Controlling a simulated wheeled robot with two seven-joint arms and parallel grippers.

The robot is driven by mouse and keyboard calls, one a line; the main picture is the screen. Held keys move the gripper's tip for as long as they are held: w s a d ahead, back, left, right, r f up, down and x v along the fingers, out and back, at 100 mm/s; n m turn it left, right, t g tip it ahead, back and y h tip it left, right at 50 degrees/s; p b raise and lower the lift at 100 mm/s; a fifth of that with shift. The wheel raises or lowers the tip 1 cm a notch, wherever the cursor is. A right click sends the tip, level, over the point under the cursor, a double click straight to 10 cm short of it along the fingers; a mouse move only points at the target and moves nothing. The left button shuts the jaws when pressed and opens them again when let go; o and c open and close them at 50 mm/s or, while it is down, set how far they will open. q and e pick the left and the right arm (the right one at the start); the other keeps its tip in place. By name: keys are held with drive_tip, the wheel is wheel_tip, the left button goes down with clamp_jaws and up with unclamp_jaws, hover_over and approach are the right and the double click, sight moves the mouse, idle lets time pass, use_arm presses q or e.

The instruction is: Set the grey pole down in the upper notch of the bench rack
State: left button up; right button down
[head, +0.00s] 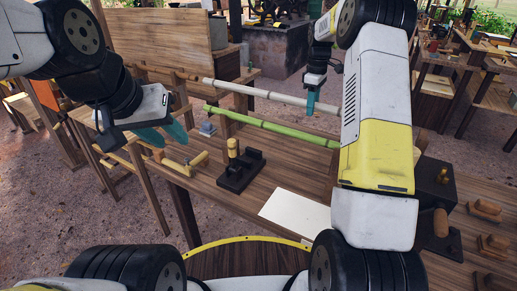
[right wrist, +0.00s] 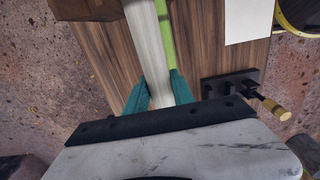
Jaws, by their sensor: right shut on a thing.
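The green pole (head: 270,126) lies nearly parallel on the near side. The rack's right side is hidden. My left gripper (head: 163,136) is open and empty, left of the bench.
On the bench are a black clamp (head: 240,172), a wooden tool (head: 186,165) and a white sheet (head: 295,212). Wooden blocks (head: 490,210) lie at the right. Left of the bench stands a wooden frame (head: 150,190). My right arm covers the bench's right middle.

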drive_tip(key=w+d, duration=0.5)
drive_tip(key=w, duration=0.2)
drive_tip(key=shift+w, duration=0.25)
idle(0.3)
idle(0.5)
drive_tip(key=shift+f, duration=2.8)
drive_tip(key=c, duration=1)
unclamp_jaws()
